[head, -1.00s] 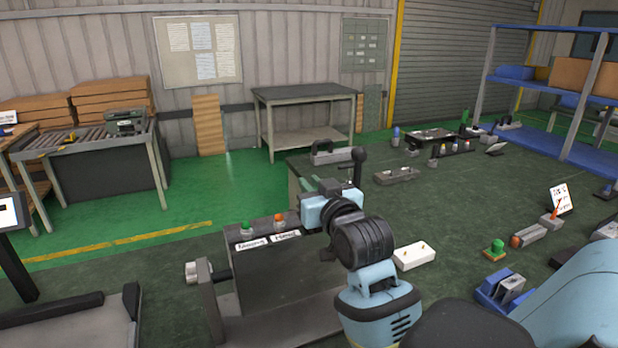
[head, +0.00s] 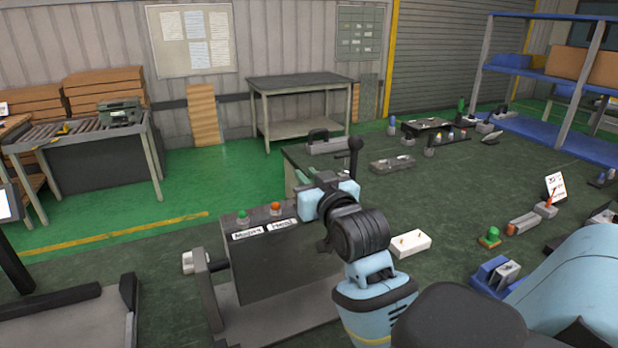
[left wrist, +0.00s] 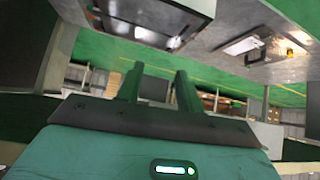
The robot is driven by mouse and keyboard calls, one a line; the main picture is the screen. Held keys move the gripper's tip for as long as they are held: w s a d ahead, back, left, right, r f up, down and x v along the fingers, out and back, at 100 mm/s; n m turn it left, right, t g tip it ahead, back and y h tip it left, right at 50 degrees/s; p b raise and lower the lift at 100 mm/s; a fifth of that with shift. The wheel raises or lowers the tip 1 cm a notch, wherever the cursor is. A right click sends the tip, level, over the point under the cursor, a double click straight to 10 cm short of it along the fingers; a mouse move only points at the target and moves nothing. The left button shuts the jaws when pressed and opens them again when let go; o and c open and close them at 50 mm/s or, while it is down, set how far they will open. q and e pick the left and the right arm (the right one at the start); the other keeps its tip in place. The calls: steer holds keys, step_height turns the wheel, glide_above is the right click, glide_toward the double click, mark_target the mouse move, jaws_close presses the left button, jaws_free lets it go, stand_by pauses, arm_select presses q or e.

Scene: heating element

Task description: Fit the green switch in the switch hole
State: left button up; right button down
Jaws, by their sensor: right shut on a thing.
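A green piece on an orange base (head: 489,237), which may be the green switch, sits on the dark surface at the right. I cannot make out a switch hole.
A black lever with a round knob (head: 355,150) stands just behind my right gripper. A white block with small pins (head: 410,243) lies to its right. A blue holder (head: 495,275) and several small parts lie farther right. A grey table (head: 300,82) stands by the wall.

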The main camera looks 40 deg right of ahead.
arm_select(q)
steer(key=shift+w+a+r, duration=0.1)
steer(key=shift+w+r, duration=0.2)
steer(key=shift+r, duration=0.1)
arm_select(e)
steer(key=shift+r, duration=0.1)
arm_select(q)
steer(key=shift+w+r, duration=0.1)
stand_by(0.3)
steer(key=shift+w+r+t+p, duration=0.25)
steer(key=shift+t+p, duration=0.05)
steer(key=shift+p, duration=0.05)
steer(key=shift+w+r, duration=0.1)
steer(key=shift+r, duration=0.05)
stand_by(0.3)
steer(key=shift+r, duration=0.1)
stand_by(0.4)
steer(key=shift+w+r+p, duration=0.3)
steer(key=shift+w+r, duration=0.05)
steer(key=shift+s+f, duration=0.15)
arm_select(e)
steer(key=shift+f, duration=0.4)
